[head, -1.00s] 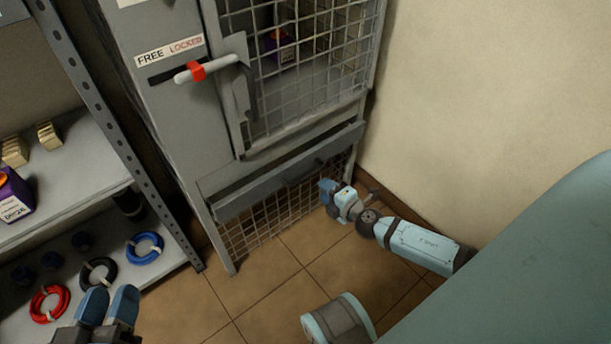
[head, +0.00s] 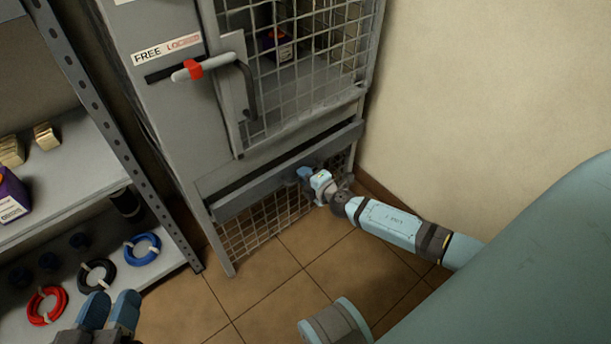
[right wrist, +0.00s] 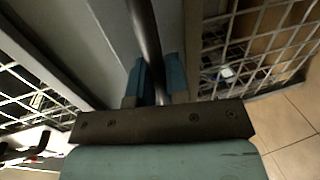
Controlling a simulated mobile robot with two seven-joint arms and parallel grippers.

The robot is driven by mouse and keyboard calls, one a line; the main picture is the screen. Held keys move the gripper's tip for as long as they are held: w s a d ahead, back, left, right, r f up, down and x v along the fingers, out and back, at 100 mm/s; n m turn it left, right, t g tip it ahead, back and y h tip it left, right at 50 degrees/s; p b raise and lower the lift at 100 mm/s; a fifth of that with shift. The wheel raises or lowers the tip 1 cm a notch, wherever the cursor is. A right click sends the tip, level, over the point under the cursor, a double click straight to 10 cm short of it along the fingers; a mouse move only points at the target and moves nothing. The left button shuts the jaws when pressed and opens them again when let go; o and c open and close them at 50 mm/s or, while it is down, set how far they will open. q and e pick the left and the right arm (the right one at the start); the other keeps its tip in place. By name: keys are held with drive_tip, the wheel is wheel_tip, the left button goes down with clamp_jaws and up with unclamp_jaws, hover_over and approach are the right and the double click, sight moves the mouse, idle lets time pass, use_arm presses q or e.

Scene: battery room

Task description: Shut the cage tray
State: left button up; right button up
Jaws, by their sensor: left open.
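The cage tray (head: 248,193) is a grey drawer front below the mesh cage door (head: 305,75). It stands out from the cabinet, with a dark gap above it. My right gripper (head: 304,174) is at the tray's handle and hides it in the head view. In the right wrist view, the dark handle bar (right wrist: 146,35) runs between the two blue fingers of my right gripper (right wrist: 158,80). I cannot tell whether they grip it. My left gripper (head: 108,309) is open and empty at the lower left, away from the tray.
A lever (head: 200,70) with a red band sits on the cabinet under a FREE/LOCKED label. A shelf (head: 90,190) with coiled cables stands at left. A wall (head: 480,90) closes off the right. The tiled floor (head: 270,285) before the cabinet is clear.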

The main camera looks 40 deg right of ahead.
sight(297, 168)
clamp_jaws()
drive_tip(key=x, duration=0.4)
drive_tip(key=shift+w+r+b, duration=0.15)
drive_tip(key=shift+r+b, duration=0.15)
drive_tip(key=shift+r, duration=0.1)
use_arm(q)
drive_tip(key=shift+w, duration=0.15)
use_arm(e)
drive_tip(key=shift+d+r, duration=0.1)
use_arm(q)
drive_tip(key=shift+r, duration=0.1)
use_arm(e)
drive_tip(key=o, duration=0.5)
unclamp_jaws()
use_arm(q)
drive_tip(key=shift+r+t+p, duration=0.4)
drive_tip(key=shift+r+p, duration=0.45)
drive_tip(key=shift+p, duration=0.1)
use_arm(e)
drive_tip(key=v, duration=1.3)
drive_tip(key=shift+s, duration=0.35)
use_arm(q)
drive_tip(key=shift+f, duration=0.1)
